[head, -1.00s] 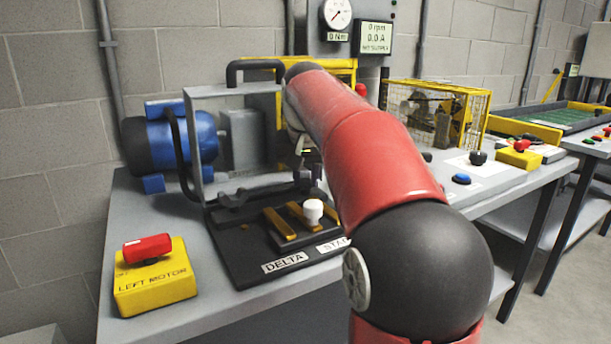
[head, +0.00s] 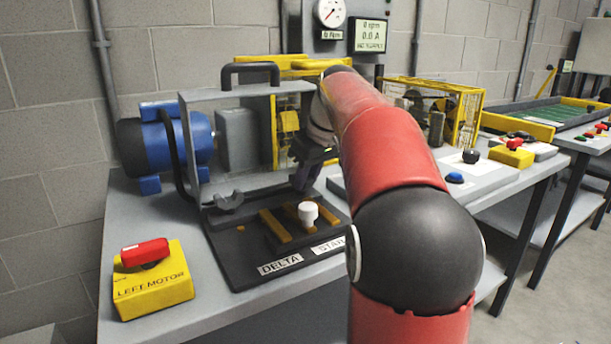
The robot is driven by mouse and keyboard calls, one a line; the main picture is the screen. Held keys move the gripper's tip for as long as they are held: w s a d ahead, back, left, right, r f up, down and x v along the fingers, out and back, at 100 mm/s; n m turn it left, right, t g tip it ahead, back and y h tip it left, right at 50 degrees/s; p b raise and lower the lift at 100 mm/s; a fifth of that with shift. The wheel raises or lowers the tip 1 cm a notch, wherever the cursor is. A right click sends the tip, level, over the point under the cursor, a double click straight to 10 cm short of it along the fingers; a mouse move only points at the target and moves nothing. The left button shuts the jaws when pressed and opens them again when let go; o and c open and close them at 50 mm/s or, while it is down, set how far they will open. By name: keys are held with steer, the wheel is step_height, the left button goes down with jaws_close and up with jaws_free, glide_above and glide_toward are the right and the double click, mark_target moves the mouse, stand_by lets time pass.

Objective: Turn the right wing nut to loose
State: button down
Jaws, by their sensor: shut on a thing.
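A left wing nut (head: 229,202), grey and crescent-shaped, sits at the left front foot of the grey box-like cover (head: 188,150) on the dark base board. My gripper (head: 304,182) reaches down at the right front foot of the cover, where the right wing nut is. Its dark fingers are shut on the right wing nut and hide most of it, so its angle cannot be read. My red arm also covers part of the area to the right.
A white knob (head: 308,213) stands between yellow bars, close in front of my gripper. A black handle (head: 250,70) tops the cover. A blue motor (head: 176,141) is behind left. A yellow switch box (head: 153,290) stands front left. A yellow cage (head: 463,115) is farther right.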

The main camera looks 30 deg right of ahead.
steer(key=shift+w+d+n+y, duration=0.1)
steer(key=shift+n+y, duration=0.2)
steer(key=shift+n, duration=0.5)
steer(key=c, duration=1.2)
jaws_free()
steer(key=shift+c, duration=0.2)
steer(key=v, duration=0.8)
steer(key=shift+w+f, duration=0.1)
